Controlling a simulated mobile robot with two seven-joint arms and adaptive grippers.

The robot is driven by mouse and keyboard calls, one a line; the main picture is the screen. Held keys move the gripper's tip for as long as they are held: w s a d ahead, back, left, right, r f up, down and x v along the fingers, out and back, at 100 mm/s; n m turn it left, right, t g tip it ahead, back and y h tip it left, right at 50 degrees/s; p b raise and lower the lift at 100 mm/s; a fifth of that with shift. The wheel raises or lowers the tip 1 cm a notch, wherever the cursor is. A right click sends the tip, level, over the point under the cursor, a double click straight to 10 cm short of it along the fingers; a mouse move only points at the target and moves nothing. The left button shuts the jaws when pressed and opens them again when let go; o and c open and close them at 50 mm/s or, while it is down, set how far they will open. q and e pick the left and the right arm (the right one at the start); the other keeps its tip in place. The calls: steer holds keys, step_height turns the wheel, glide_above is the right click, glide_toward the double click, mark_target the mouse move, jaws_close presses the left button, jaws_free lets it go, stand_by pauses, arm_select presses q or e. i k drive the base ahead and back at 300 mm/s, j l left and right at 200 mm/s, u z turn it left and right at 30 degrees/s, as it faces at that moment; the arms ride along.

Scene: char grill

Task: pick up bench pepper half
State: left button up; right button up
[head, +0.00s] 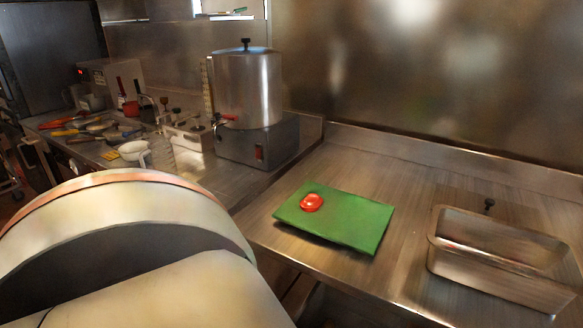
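A small red, glossy pepper half (312,202) lies near the left end of a green cutting board (350,222). The board lies on the steel bench (410,195). Nothing touches the pepper half except the board under it. Neither of my grippers shows in the head view. A large pale, rounded body with an orange rim fills the lower left; it looks like a link of my own arm, close to the camera.
A steel pan (478,262) stands on the bench at the right, with a black knob (489,204) behind it. A steel urn (248,95) stands at the back left. Utensils and a white cup (134,151) crowd the left counter. Bare bench surrounds the board.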

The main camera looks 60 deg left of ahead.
mark_target(312, 202)
steer(key=u, duration=1.7)
